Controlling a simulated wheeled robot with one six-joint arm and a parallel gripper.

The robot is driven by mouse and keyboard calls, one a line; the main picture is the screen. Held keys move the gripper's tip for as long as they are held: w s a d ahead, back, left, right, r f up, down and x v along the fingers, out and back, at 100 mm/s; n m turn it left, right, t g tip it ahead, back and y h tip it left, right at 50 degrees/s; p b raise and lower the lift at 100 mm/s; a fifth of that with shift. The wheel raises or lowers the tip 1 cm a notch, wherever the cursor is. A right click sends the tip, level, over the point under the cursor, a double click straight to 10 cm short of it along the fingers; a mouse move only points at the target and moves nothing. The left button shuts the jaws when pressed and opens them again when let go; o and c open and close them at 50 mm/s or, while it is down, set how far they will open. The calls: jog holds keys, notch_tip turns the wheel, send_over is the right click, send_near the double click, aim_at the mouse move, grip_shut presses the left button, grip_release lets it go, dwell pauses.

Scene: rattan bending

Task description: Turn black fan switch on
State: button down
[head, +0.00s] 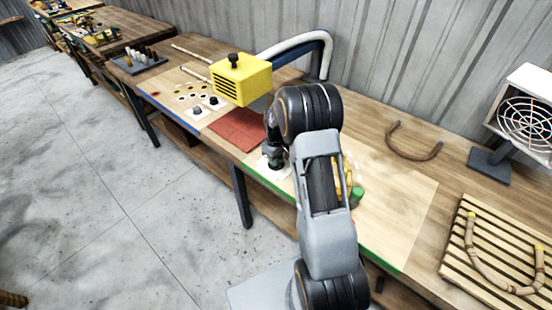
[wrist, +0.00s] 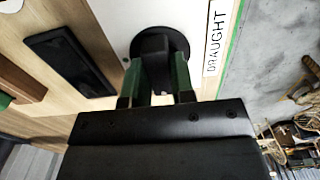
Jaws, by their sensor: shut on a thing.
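The black fan switch (wrist: 159,38) is a dark knob on a round black base, set on a white plate marked "DRAUGHT" (wrist: 216,42) in the wrist view. My gripper (wrist: 160,72) has its two green-padded fingers closed on either side of the knob. In the head view my gripper (head: 275,150) points down at the white plate by the table's front edge, and my arm hides part of that area. The white fan (head: 524,122) with a round grille stands at the far right of the head view.
A yellow vented box (head: 240,80) with a hose (head: 298,44) stands behind my gripper, near a red mat (head: 238,128). A bent rattan piece (head: 414,152) lies on the table to the right. A slatted rack (head: 480,262) holds another bent piece. A dark bar (wrist: 65,60) lies beside the plate.

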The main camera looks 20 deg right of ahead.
jog(key=m+b, duration=0.2)
jog(key=m, duration=0.1)
jog(key=shift+f+m, duration=0.1)
jog(key=shift+m, duration=0.2)
jog(key=m+b, duration=0.2)
jog(key=m, duration=0.3)
jog(key=shift+m, duration=0.3)
jog(key=m+b, duration=0.1)
jog(key=m, duration=0.3)
jog(key=shift+m+b, duration=0.3)
jog(key=shift+m, duration=2)
jog(key=c, duration=1)
grip_release()
jog(key=shift+o, duration=0.2)
